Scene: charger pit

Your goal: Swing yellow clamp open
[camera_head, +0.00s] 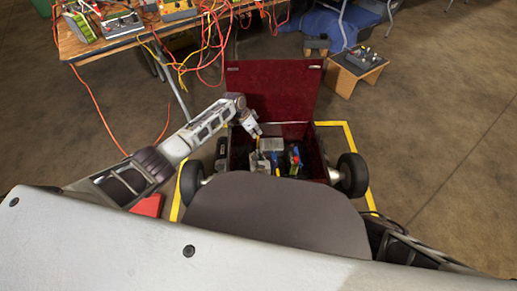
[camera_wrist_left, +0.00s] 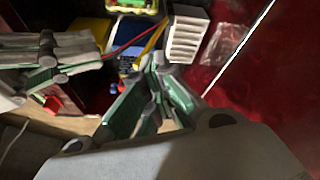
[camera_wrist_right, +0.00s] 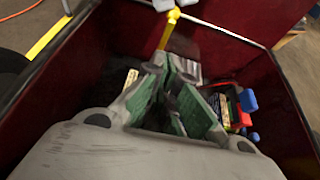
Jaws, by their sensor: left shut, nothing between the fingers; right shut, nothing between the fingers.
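The yellow clamp (camera_wrist_right: 168,30) is an upright yellow bar at the far side of the red-lined box in the right wrist view. It shows small in the head view (camera_head: 257,143). My left gripper (camera_head: 256,132) comes over the box from the left, its tip close to the clamp's top. Its fingers are together and empty in the left wrist view (camera_wrist_left: 155,65). My right gripper (camera_wrist_right: 170,70) is shut and empty inside the box, nearer than the clamp and apart from it. Whether the left fingertips touch the clamp I cannot tell.
The box (camera_head: 325,155) has its red lid (camera_head: 275,85) raised at the back. Blue, red and green items (camera_wrist_right: 238,108) lie at its right side. A white ribbed block (camera_wrist_left: 187,38) is near my left fingers. A cluttered table (camera_head: 150,32) with cables stands behind left.

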